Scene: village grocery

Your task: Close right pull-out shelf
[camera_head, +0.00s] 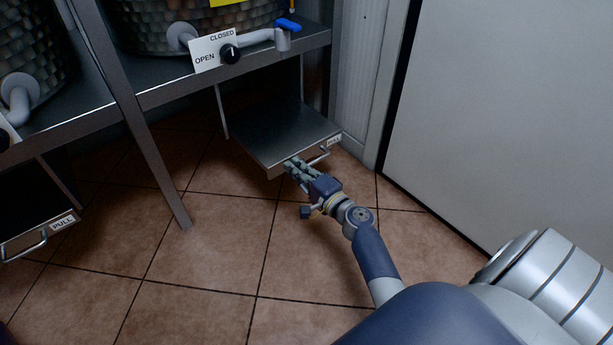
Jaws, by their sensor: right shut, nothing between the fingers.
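The right pull-out shelf (285,128) is a dark metal tray hanging below the steel counter, and it sticks out in front of it. Its front edge carries a PULL label (334,141) and a bar handle (320,156). My right gripper (291,165) is shut with nothing between its fingers. Its fingertips are at the front edge of the shelf, by the left end of the handle. I cannot tell whether they touch it. My left gripper is not in view.
Another pull-out shelf (38,229) with a PULL label is at the left. The steel counter (166,85) holds dark containers with taps, one beside an OPEN/CLOSED sign (208,55). A slanted metal leg (158,165) stands between the shelves. A pale panel (500,110) bounds the right. Tiled floor in front is clear.

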